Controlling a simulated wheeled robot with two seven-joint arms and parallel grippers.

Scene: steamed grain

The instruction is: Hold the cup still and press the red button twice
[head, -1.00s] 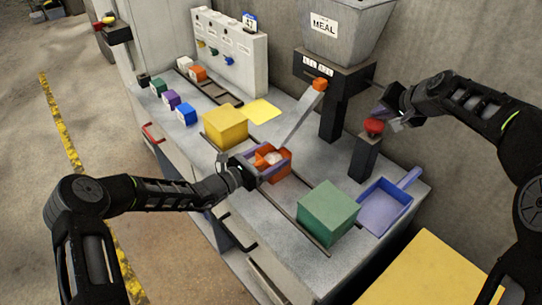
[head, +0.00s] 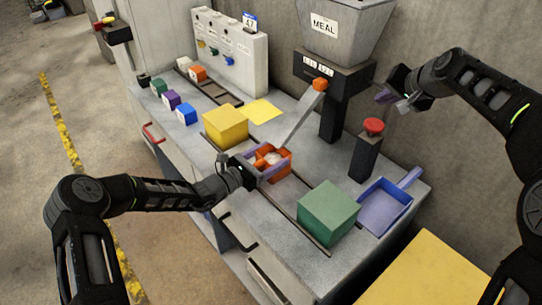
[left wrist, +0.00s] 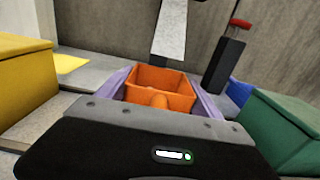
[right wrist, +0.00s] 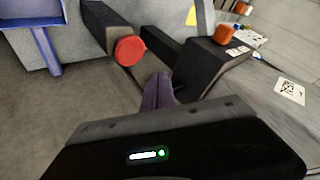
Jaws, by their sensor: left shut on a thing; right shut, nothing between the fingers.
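An orange square cup (head: 272,164) stands under the lower end of the grey chute, with some pale stuff inside in the head view. My left gripper (head: 262,170) is shut on the cup, its purple fingers on either side; the cup (left wrist: 160,88) also shows between them in the left wrist view. The red button (head: 373,126) tops a dark post at the right of the counter. My right gripper (head: 394,99) is shut and empty, above and to the right of the button, apart from it. In the right wrist view the button (right wrist: 130,50) lies beyond the purple fingertips (right wrist: 157,92).
A grey hopper labelled MEAL (head: 340,25) stands behind the chute (head: 300,118). A yellow block (head: 225,126) and a green block (head: 328,212) flank the cup. A blue tray (head: 384,207) lies right of the post. Small coloured blocks stand at the far left.

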